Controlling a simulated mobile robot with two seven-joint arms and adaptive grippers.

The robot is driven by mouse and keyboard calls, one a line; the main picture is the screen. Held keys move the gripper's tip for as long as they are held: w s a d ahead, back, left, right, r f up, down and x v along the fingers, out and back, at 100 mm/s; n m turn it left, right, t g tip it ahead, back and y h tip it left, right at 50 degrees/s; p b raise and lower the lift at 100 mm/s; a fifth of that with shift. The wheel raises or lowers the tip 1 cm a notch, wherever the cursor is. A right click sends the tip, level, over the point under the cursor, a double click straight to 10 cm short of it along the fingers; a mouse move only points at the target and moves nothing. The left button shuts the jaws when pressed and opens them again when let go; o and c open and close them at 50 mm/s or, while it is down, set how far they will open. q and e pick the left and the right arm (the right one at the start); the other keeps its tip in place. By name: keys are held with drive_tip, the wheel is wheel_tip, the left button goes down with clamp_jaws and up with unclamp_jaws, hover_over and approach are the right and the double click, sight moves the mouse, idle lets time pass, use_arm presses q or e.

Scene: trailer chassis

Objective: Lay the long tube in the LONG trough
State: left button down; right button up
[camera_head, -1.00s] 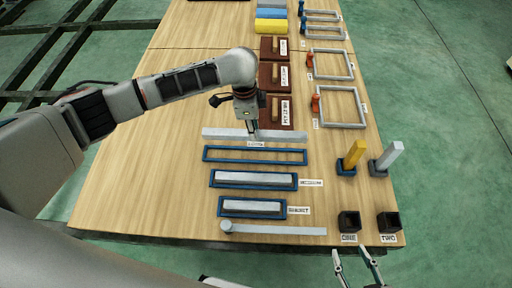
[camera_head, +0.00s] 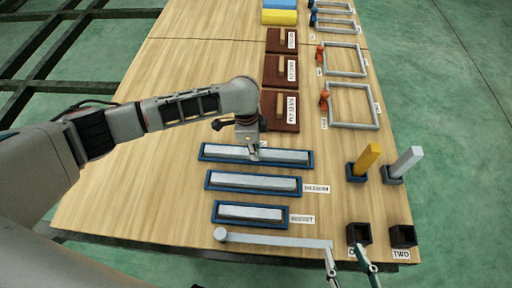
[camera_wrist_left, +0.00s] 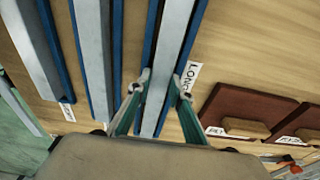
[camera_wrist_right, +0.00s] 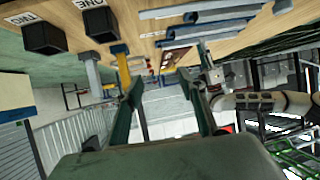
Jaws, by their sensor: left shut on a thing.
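The long tube (camera_head: 225,151), a pale grey square bar, lies within the blue rim of the LONG trough (camera_head: 311,159) in the head view. My left gripper (camera_head: 253,153) is over its middle, shut on the tube. In the left wrist view the tube (camera_wrist_left: 170,45) runs between the two fingertips (camera_wrist_left: 161,88), with blue rails on both sides and the LONG label beside it. Whether the tube touches the trough floor cannot be told. My right gripper (camera_head: 346,250) is open and empty near the table's front edge, beside the black boxes.
Medium (camera_head: 252,184) and short (camera_head: 250,214) tubes lie in blue troughs in front. A grey bar with a round end (camera_head: 275,240) lies nearest me. Black boxes (camera_head: 358,234) (camera_head: 402,237), yellow (camera_head: 367,160) and white posts (camera_head: 406,162) stand right. Brown boards (camera_head: 281,109) lie behind.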

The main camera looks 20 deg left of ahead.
use_arm(q)
drive_tip(key=shift+w+d, duration=0.1)
drive_tip(key=c, duration=1.8)
unclamp_jaws()
use_arm(e)
drive_tip(key=shift+s+d+f, duration=0.15)
drive_tip(key=shift+f, duration=0.05)
